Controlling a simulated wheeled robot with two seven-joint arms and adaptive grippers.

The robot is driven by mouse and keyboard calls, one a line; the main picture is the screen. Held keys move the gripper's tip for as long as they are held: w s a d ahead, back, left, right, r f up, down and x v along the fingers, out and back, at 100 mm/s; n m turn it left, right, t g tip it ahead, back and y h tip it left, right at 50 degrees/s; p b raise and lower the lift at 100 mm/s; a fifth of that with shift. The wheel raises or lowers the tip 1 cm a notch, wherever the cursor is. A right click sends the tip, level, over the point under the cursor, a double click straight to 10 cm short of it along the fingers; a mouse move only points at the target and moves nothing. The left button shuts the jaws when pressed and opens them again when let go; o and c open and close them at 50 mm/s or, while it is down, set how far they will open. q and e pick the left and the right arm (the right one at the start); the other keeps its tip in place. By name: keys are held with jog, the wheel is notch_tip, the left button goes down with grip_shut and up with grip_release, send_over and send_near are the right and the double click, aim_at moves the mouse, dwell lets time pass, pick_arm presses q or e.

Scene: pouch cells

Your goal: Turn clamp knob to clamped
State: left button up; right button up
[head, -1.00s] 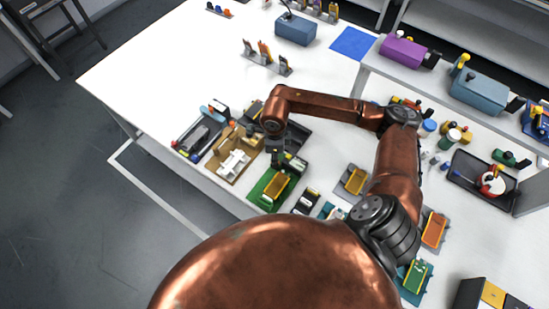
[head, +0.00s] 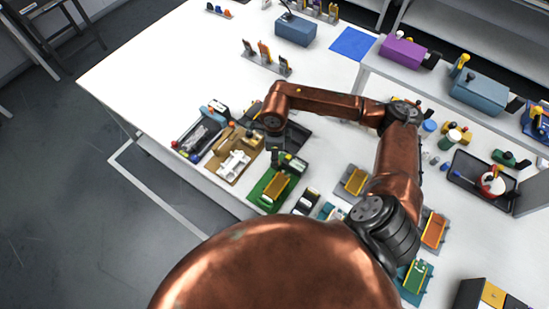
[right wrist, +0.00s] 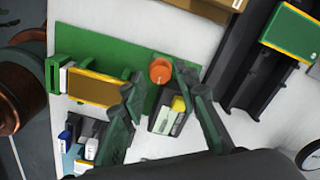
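A green clamp fixture (head: 263,193) holding a gold pouch cell (head: 277,186) lies on the white table near its front edge. In the right wrist view the green plate (right wrist: 100,45) carries the gold cell (right wrist: 95,88) and a round orange knob (right wrist: 160,70). My right gripper (right wrist: 167,98) is open, its dark fingers spread on either side of a line toward the knob. I see no contact with the knob. In the head view the right gripper (head: 288,160) hangs over the back of the fixture, and I cannot make out the knob there. My left gripper is not in view.
A brown tray (head: 222,177) with white parts and a dark tray (head: 186,150) stand left of the fixture. More fixtures stand to the right.

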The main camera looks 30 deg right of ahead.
notch_tip(320, 180, up, 10)
dwell(0.4)
dwell(0.4)
